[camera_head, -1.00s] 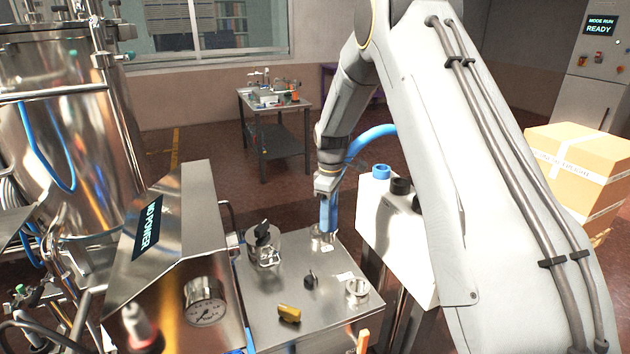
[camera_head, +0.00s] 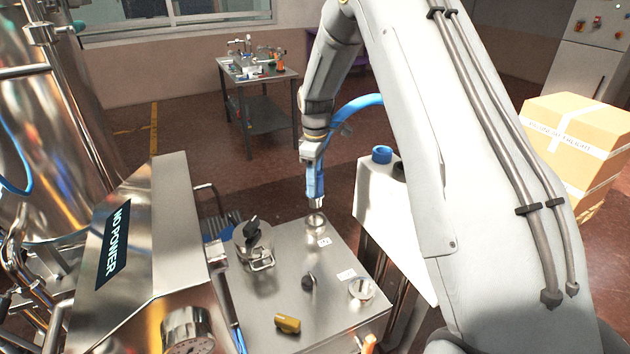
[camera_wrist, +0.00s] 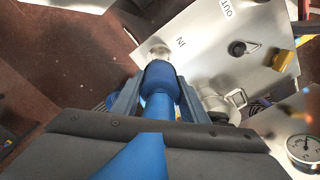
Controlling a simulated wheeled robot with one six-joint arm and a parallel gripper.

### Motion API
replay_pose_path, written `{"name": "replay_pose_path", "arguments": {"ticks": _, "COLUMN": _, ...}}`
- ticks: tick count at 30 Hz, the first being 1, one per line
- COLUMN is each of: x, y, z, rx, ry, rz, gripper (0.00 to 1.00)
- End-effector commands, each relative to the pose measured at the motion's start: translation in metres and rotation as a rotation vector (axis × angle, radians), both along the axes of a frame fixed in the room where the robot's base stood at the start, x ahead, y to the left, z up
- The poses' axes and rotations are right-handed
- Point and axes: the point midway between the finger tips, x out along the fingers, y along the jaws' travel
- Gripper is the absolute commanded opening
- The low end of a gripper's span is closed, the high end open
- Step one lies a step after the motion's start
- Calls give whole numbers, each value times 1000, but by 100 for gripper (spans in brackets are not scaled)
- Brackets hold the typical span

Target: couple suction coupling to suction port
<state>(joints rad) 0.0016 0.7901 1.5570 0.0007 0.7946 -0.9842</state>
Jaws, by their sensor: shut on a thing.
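My gripper (camera_head: 314,160) is shut on the blue suction coupling (camera_head: 316,185), whose blue hose (camera_head: 362,103) runs up behind it. The coupling hangs nearly upright with its metal end down, just above a round metal port (camera_head: 316,222) at the back of the steel top. In the wrist view the coupling (camera_wrist: 158,80) sits between the fingers, and its end overlaps a metal port (camera_wrist: 160,52) beside the label "IN". I cannot tell whether they touch. A second port (camera_head: 361,291) stands at the front right of the top; the wrist view shows an "OUT" label.
A "NO POWER" panel (camera_head: 117,245) is at left. A white stand with a blue ring (camera_head: 381,154) is close at right.

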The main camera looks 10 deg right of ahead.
Motion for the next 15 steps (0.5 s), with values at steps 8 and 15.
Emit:
{"name": "replay_pose_path", "arguments": {"ticks": 8, "x": 0, "y": -1, "z": -11, "rx": 0, "ry": -1, "rz": 0, "gripper": 3}}
{"name": "replay_pose_path", "arguments": {"ticks": 15, "x": 0, "y": -1, "z": -23, "rx": 0, "ry": 0, "rz": 0, "gripper": 3}}
